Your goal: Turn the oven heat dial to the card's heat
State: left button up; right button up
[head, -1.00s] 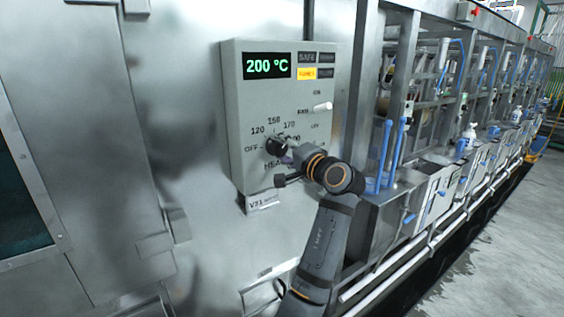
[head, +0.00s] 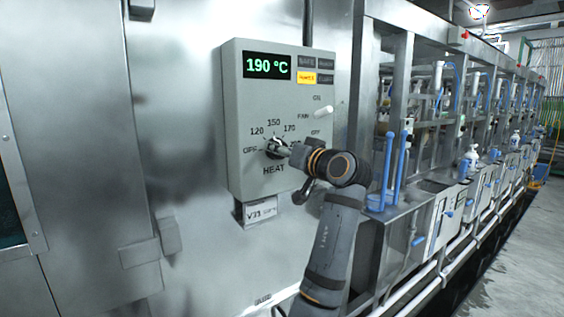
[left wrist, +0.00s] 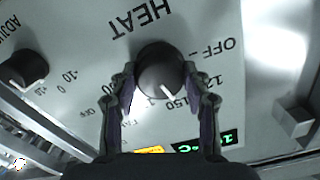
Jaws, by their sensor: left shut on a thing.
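The grey oven control panel (head: 240,125) faces me with a green display (head: 267,66) reading 190 °C. Its black heat dial (head: 271,149) has marks including OFF, 120, 150 and 170 around it. In the left wrist view, upside down, the dial (left wrist: 158,66) has a white pointer line that aims roughly at 150. My left gripper (head: 283,151) is shut on the dial, one finger on each side, as the left wrist view also shows (left wrist: 160,75). A white card (head: 261,210) hangs below the panel; its small print is unreadable. My right gripper is not in view.
A white fan switch (head: 323,112) sits right of the dial, below a lit yellow lamp (head: 307,78). An adjust knob (left wrist: 22,69) shows in the left wrist view. Metal machine frames with blue handles (head: 387,170) stand close on the right. Floor at far right is clear.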

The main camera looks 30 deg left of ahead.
pick_arm(q)
jog(key=n+b, duration=0.2)
jog(key=n, duration=0.2)
jog(key=shift+r, duration=0.1)
jog(key=shift+n+b, duration=0.7)
jog(key=shift+n, duration=0.3)
jog(key=shift+r+n, duration=0.15)
jog(key=shift+n, duration=0.15)
jog(key=o, duration=0.9)
jog(key=shift+o, duration=1.2)
jog(key=shift+a, duration=0.15)
jog(key=shift+f, duration=0.2)
